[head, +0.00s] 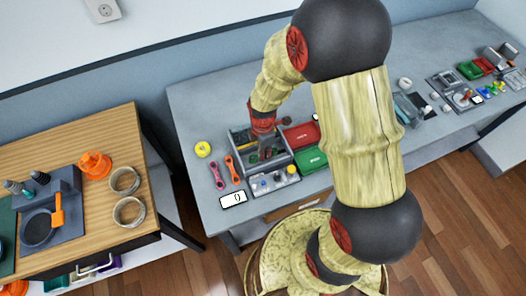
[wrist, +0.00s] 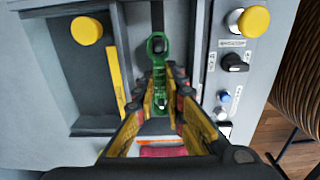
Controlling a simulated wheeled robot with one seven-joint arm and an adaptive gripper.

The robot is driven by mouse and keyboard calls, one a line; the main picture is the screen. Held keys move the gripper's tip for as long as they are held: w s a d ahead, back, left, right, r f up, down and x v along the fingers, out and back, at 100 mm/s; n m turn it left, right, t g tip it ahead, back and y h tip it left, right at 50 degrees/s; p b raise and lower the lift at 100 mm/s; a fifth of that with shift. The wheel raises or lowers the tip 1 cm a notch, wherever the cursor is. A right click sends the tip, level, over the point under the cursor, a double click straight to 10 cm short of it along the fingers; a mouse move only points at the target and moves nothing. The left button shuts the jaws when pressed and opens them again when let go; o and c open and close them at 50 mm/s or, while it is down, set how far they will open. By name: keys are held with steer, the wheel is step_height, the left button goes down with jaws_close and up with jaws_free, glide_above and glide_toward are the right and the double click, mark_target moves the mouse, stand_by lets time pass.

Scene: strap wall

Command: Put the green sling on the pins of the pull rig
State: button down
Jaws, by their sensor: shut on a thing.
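The green sling (wrist: 160,98) is between the jaws of my gripper (wrist: 162,88) in the wrist view. Its near eye (wrist: 157,44) sticks out past the fingertips, with something dark inside the loop. I cannot tell whether that is a pin. In the head view my gripper (head: 265,146) is low over the grey pull rig (head: 240,138), and only small bits of green show beneath it. The rig's dark bed (wrist: 60,75) with a yellow strip (wrist: 115,75) lies left of the sling in the wrist view. The far end of the sling is hidden by the fingers.
A pink sling (head: 217,176) and an orange sling (head: 232,168) lie left of the rig. The control panel (wrist: 228,90) stands at its front. A display reading 0 (head: 233,199), a yellow round thing (head: 203,149), a red case (head: 302,135) and a green case (head: 312,158) are nearby.

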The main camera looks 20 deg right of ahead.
steer(key=shift+f, duration=0.2)
stand_by(0.6)
steer(key=c, duration=1.9)
jaws_free()
steer(key=o, duration=0.5)
steer(key=shift+r+p, duration=2.3)
steer(key=shift+r, duration=0.75)
steer(key=shift+c, duration=0.3)
